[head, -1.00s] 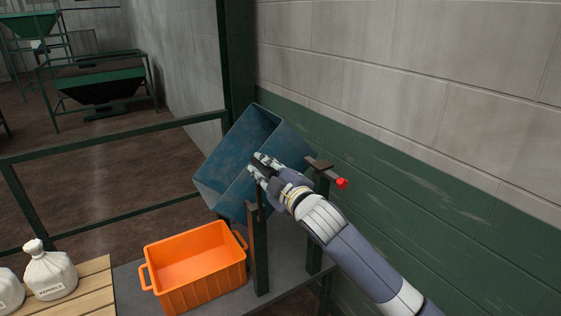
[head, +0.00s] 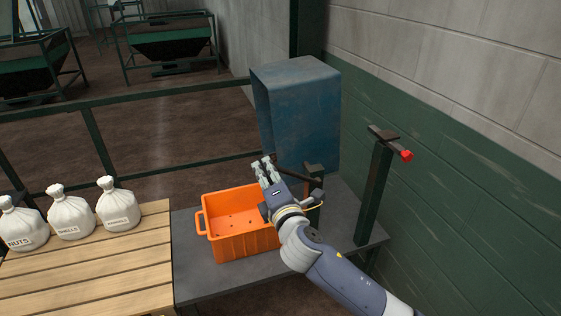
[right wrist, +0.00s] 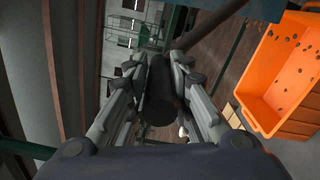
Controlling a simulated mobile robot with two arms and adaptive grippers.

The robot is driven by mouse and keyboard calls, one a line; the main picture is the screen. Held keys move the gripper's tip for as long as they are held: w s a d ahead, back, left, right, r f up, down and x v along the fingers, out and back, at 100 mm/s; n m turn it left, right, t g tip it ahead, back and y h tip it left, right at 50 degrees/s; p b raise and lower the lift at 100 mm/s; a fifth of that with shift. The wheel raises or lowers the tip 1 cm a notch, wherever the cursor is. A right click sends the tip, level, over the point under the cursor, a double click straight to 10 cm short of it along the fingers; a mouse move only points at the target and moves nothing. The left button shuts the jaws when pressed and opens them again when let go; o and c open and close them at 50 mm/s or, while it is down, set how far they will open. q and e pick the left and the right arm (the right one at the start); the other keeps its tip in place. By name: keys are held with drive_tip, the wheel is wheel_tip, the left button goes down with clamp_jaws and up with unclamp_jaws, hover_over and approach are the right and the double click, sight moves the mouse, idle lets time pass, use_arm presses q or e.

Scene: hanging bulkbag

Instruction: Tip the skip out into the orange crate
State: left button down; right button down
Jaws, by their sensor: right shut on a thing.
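The blue skip (head: 305,115) is tipped well over between its posts, with its open side facing left in the head view. The orange crate (head: 245,246) stands on the grey platform below it and to the left. Several small dark pieces lie scattered on its floor; the crate (right wrist: 262,105) and pieces also show in the right wrist view. My right gripper (head: 266,164) is above the crate's right back side. In the right wrist view its fingers close around a dark cylindrical grip (right wrist: 161,95) on a bar. My left gripper is out of view.
A dark post (head: 374,195) with a red-ended pin (head: 406,155) stands right of the skip. Several white sacks (head: 118,205) stand on a slatted wooden table (head: 95,262) at left. A green rail runs behind; a block wall bounds the right.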

drive_tip(key=f, duration=0.1)
drive_tip(key=a+f+n, duration=0.1)
drive_tip(key=s+a+f+n+b, duration=0.1)
drive_tip(key=shift+a+f, duration=0.1)
drive_tip(key=shift+f, duration=0.45)
drive_tip(key=c, duration=1.4)
unclamp_jaws()
drive_tip(key=shift+w, duration=0.1)
drive_tip(key=v, duration=1.2)
drive_tip(key=shift+a+r, duration=0.15)
drive_tip(key=shift+r, duration=0.1)
